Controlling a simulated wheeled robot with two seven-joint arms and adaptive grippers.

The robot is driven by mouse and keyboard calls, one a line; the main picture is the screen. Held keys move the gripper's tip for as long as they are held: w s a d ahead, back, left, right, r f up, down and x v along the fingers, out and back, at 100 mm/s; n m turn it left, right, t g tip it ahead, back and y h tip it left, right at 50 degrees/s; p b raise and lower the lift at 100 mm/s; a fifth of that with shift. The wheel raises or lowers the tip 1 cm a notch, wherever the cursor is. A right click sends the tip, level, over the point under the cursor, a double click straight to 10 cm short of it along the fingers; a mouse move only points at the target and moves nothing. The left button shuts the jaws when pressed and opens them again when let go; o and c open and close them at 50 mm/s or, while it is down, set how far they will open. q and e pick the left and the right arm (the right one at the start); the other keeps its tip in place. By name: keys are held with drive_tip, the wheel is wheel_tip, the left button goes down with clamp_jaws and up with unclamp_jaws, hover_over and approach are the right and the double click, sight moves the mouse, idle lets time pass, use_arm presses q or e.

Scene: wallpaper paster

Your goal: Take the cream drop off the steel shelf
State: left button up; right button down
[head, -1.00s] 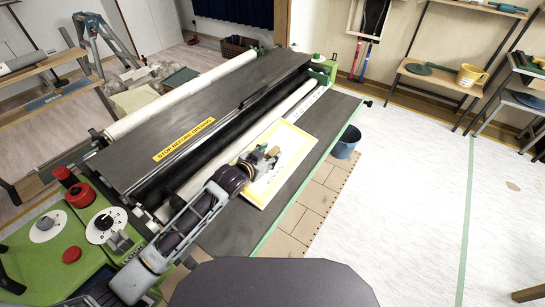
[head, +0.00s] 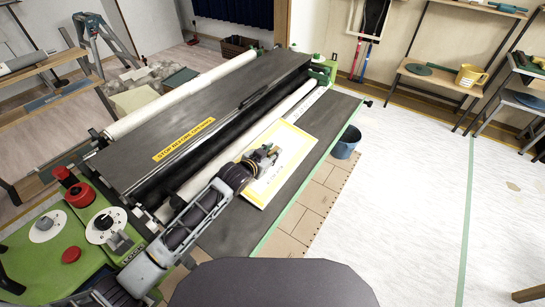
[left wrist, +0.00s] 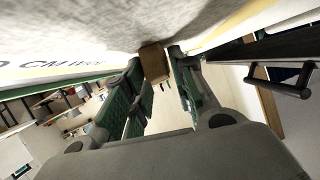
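The cream drop (head: 282,160) is a flat pale sheet with a yellow border, lying on the grey steel shelf (head: 332,112) along the machine's front. My left gripper (head: 265,154) is low over its near left part. In the left wrist view the pale sheet (left wrist: 110,28) fills the top, with part of its lettering. A small tan block (left wrist: 153,62) sits against it, between the two green-padded fingers of my left gripper (left wrist: 155,60). The fingertips are close to both sides of the block; whether they press it is unclear. My right gripper is not in view.
A pale roller (head: 285,105) and the dark machine top (head: 190,115) with a yellow warning label lie behind the shelf. A blue bucket (head: 346,142) stands on the floor past its front edge. Green control panels (head: 85,220) are at left. The pale floor at right is largely clear.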

sight(271, 154)
use_arm(q)
clamp_jaws()
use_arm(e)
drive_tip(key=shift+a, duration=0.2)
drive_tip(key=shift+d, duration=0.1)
